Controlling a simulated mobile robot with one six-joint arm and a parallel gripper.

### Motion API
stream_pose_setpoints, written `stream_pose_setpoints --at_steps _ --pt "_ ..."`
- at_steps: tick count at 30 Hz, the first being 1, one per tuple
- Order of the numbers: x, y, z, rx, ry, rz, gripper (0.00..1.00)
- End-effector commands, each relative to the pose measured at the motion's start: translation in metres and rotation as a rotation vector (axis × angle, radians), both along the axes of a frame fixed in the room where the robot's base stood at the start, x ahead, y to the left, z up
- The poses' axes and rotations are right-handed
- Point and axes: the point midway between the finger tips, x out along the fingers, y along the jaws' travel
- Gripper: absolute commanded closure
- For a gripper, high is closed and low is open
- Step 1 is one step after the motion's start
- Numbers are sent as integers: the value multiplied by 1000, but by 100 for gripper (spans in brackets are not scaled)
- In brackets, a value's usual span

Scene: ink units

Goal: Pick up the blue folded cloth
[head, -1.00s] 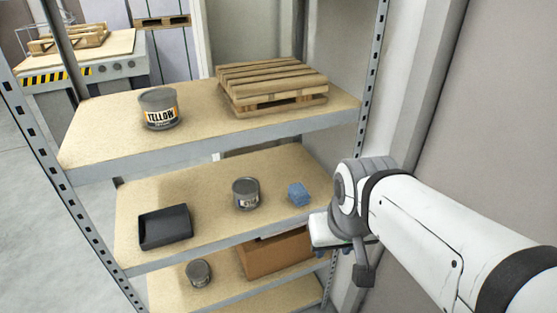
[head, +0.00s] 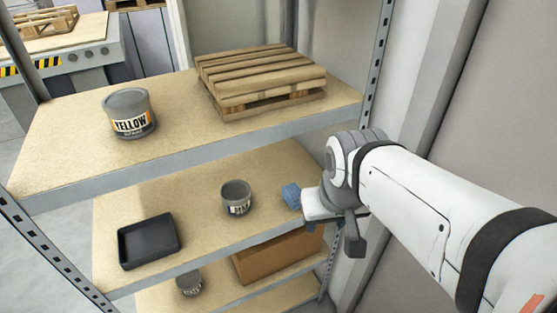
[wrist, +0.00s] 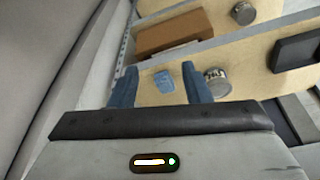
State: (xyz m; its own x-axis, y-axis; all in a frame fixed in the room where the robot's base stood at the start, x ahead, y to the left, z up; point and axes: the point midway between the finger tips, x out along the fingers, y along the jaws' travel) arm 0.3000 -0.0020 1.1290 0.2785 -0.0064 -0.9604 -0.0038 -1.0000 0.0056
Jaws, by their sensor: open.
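The blue folded cloth (head: 291,195) lies on the middle shelf near its right end, partly covered by my arm's end in the head view. In the wrist view the cloth (wrist: 164,80) shows whole, lying on the shelf beyond my fingers. My gripper (wrist: 161,86) is open, its two blue fingers standing left and right of the cloth in that picture. The fingers look empty and short of the cloth; the exact gap is hard to tell.
On the same middle shelf (head: 205,240) stand a grey can (head: 237,197) close to the cloth and a black tray (head: 149,240). The shelf above holds a yellow-labelled can (head: 129,114) and a wooden pallet (head: 260,80). A cardboard box (head: 277,255) and another can (head: 189,282) are below.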

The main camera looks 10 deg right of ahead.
Motion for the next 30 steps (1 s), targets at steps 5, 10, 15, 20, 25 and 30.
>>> stream_pose_setpoints --at_steps 5,10,15,20,25,30 --pt "31 -23 -1 -72 -24 -36 42" --pt "99 -52 -12 -192 -99 -43 28" --pt "169 -65 -39 -239 -189 23 24" --pt "219 -55 -81 -188 -243 130 24" --pt "244 -33 -128 -74 -253 238 24" --pt "249 -16 -157 16 -240 298 24"
